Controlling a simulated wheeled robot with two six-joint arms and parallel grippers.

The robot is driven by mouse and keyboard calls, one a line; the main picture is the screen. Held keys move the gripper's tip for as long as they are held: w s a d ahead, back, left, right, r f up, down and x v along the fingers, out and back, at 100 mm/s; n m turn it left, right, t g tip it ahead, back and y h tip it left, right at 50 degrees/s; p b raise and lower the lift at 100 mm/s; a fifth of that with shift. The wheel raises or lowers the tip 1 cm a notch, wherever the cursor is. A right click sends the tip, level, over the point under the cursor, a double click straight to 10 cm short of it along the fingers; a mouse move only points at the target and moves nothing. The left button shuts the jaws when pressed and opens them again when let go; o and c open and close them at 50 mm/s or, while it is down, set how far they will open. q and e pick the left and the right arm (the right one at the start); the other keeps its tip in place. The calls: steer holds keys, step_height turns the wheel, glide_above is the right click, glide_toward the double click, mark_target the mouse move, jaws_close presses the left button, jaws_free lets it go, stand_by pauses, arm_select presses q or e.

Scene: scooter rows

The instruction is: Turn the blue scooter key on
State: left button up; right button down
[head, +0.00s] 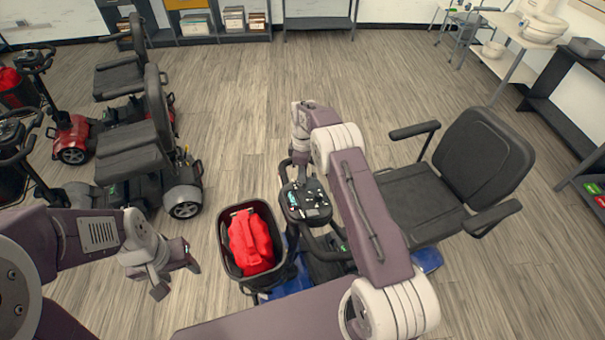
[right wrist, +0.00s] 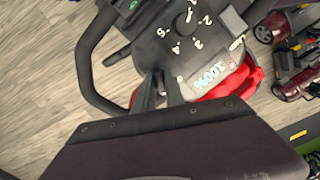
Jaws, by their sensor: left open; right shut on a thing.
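The blue scooter (head: 428,260) stands in the middle of the head view, its seat to the right and its black console (head: 306,203) to the left. In the right wrist view the console (right wrist: 190,45) fills the top, with a numbered dial and a green display. My right gripper (right wrist: 161,76) reaches onto the console beside the dial. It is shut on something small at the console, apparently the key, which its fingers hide. In the head view its fingers (head: 301,166) are above the console's far side. My left gripper (head: 178,278) is open and empty, left of the basket.
A black basket (head: 223,246) holding a red bag-like thing (head: 250,243) is on the scooter's front. Other scooters (head: 140,150) stand in a row at the left. Shelves line the back wall and the right side. The floor behind the console is clear.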

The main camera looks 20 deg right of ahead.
steer(key=c, duration=1.4)
jaws_free()
steer(key=r, duration=0.2)
steer(key=r+b, duration=0.1)
steer(key=r, duration=0.5)
steer(key=shift+w+d+r, duration=0.2)
steer(key=shift+w, duration=0.1)
steer(key=shift+r, duration=0.4)
